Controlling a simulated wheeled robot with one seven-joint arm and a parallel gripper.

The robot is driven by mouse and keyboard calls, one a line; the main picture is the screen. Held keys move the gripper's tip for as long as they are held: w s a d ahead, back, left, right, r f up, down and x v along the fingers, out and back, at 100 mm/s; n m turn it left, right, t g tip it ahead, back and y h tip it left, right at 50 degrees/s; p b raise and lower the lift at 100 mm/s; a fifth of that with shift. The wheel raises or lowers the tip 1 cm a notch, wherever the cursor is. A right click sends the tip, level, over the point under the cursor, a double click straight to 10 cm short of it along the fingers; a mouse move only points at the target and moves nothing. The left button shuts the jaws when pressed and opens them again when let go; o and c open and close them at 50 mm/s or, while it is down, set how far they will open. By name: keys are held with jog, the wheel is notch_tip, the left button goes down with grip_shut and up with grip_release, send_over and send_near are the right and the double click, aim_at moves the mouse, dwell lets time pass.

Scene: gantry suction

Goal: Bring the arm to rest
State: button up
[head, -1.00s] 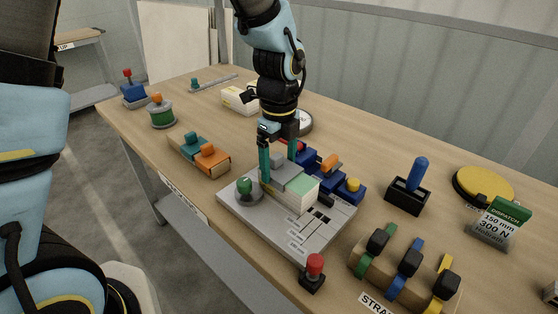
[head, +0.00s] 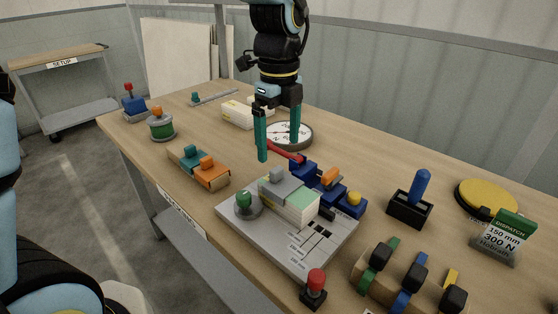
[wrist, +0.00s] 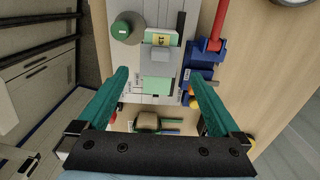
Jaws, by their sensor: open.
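My gripper (head: 278,142) is open and empty, with its two teal fingers pointing down above the far side of the grey fixture plate (head: 262,236). A grey and pale green block (head: 290,196) with a small grey knob sits on that plate, below and apart from the fingers. In the wrist view the block (wrist: 160,72) lies between and beyond the fingers of my gripper (wrist: 158,84). A green knob (head: 244,202) stands on the plate's left side. My arm hangs down from the top of the head view.
A blue clamp with a red handle (head: 284,151) is beside the plate, and a round dial (head: 290,134) lies behind. A black box with a blue handle (head: 411,204), a yellow disc (head: 486,197), a dispatch sign (head: 502,237) and a strap rack (head: 405,284) stand to the right.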

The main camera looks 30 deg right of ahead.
jog(key=shift+r, duration=0.8)
jog(key=w+a+f+n, duration=0.3)
jog(key=w+a+n, duration=0.7)
jog(key=a+n, duration=0.45)
jog(key=a+f+n+t, duration=0.1)
jog(key=a+f+n, duration=0.2)
jog(key=a+n, duration=1.4)
jog(key=a, duration=0.3)
jog(key=shift+w+n+t, duration=0.2)
jog(key=shift+n+t, duration=0.1)
jog(key=shift+n, duration=0.05)
